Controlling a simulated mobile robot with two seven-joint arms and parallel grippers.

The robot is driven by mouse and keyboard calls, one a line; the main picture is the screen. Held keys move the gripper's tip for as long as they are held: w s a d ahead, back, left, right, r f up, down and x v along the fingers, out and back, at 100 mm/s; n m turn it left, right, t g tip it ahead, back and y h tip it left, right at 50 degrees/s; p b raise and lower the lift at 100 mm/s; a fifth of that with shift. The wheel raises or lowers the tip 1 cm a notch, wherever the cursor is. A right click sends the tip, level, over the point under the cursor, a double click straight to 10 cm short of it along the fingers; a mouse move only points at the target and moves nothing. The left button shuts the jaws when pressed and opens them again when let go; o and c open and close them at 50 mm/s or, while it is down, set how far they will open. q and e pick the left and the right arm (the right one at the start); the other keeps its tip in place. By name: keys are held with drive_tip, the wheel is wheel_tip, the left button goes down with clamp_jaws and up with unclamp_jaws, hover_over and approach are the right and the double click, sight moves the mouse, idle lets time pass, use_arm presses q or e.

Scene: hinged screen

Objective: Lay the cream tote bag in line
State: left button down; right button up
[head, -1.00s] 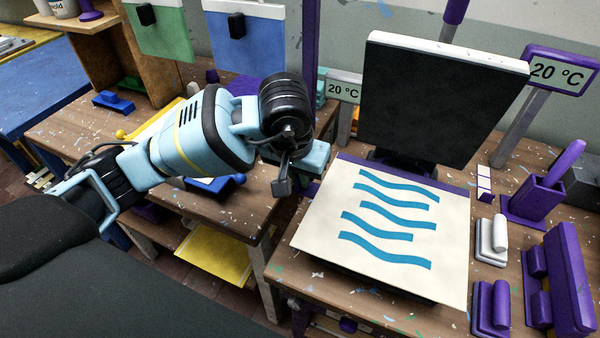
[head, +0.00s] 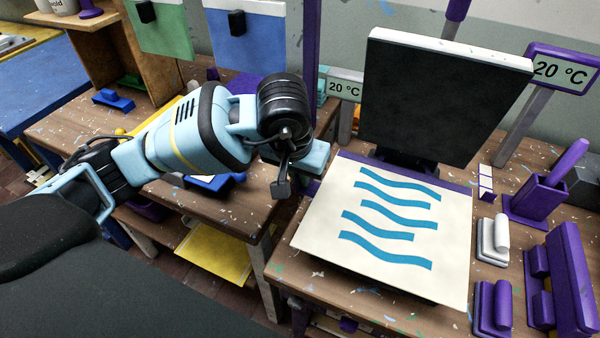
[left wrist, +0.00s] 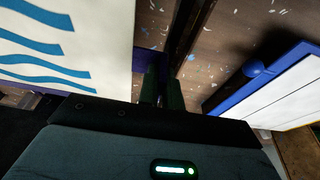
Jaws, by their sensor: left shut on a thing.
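The cream tote bag (head: 330,235) with blue wavy stripes lies on the right-hand bench, its far edge next to a purple strip (head: 452,181). It also fills the upper left of the left wrist view (left wrist: 105,30). My left gripper (head: 296,188) is at the bag's left side, near the far left corner. In the left wrist view its dark fingers (left wrist: 162,88) are close together at the bag's edge, shut on it; the pinch itself is hard to see. My right gripper is not in view.
The dark hinged screen (head: 440,100) stands raised behind the bag. Purple and white blocks (head: 493,240) and a purple holder (head: 538,197) stand to the right. A gap separates this bench from the left bench (head: 75,135), which holds blue items.

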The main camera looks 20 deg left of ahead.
use_arm(q)
drive_tip(key=shift+f, duration=0.1)
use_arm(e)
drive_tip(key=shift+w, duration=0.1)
use_arm(q)
drive_tip(key=shift+f, duration=0.4)
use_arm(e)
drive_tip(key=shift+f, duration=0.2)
use_arm(q)
drive_tip(key=c, duration=1.5)
unclamp_jaws()
drive_tip(key=shift+c, duration=0.4)
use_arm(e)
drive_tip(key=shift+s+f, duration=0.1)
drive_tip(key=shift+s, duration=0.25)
use_arm(q)
drive_tip(key=shift+r, duration=0.1)
drive_tip(key=shift+r+p, duration=1.2)
drive_tip(key=shift+r, duration=2.3)
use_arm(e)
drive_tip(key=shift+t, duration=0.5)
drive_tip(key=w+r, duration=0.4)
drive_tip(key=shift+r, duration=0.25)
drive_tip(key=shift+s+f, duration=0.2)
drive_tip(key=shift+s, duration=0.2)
